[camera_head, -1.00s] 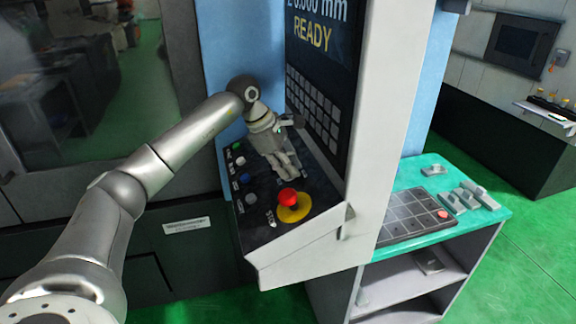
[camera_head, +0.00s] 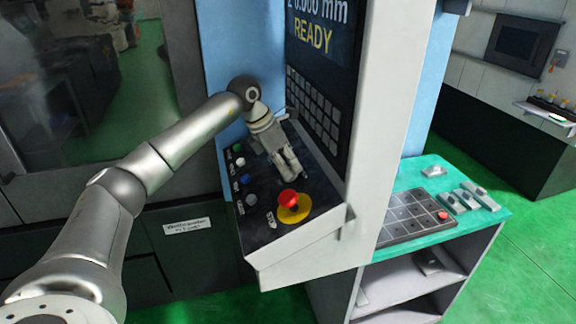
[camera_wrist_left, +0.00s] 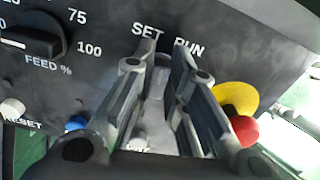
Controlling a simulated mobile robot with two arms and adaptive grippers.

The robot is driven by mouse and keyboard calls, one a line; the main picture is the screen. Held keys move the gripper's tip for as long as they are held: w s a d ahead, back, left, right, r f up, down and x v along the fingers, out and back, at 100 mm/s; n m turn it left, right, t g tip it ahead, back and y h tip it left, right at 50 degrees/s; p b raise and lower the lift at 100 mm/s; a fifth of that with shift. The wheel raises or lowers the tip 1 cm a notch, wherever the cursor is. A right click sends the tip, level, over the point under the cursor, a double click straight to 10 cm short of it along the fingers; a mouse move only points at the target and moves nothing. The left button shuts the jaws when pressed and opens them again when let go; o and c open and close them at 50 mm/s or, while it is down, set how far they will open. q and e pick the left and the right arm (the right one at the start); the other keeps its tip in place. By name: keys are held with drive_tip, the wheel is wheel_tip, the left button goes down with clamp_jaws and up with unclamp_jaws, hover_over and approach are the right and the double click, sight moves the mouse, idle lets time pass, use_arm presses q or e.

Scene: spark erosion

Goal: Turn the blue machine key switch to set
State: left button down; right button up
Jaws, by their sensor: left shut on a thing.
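The control panel (camera_head: 262,222) is the sloped dark face of the machine's console. My left gripper (camera_head: 294,175) is over its upper right part, fingers pointing down to the panel. In the left wrist view, the fingers of my left gripper (camera_wrist_left: 166,58) are closed around a grey piece, the key switch (camera_wrist_left: 157,82), just below the printed words SET and RUN. The fingers hide most of the switch, so I cannot tell which word it points to. My right gripper is not in view.
A red stop button (camera_head: 288,198) on a yellow disc is close beside the gripper. Several small buttons line the panel's left side. A black FEED % knob (camera_wrist_left: 32,38) is left of the fingers. A keypad (camera_head: 315,112) rises behind. A teal-topped cart (camera_head: 408,178) stands to the right.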

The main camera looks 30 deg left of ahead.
use_arm(q)
drive_tip(key=shift+w+a+r+n, duration=0.1)
drive_tip(key=shift+n, duration=1)
drive_tip(key=shift+a+r+n, duration=0.1)
drive_tip(key=shift+n, duration=1)
drive_tip(key=c, duration=1.4)
unclamp_jaws()
drive_tip(key=shift+f, duration=0.1)
drive_tip(key=shift+c, duration=0.2)
drive_tip(key=v, duration=1.2)
drive_tip(key=shift+a+f, duration=0.1)
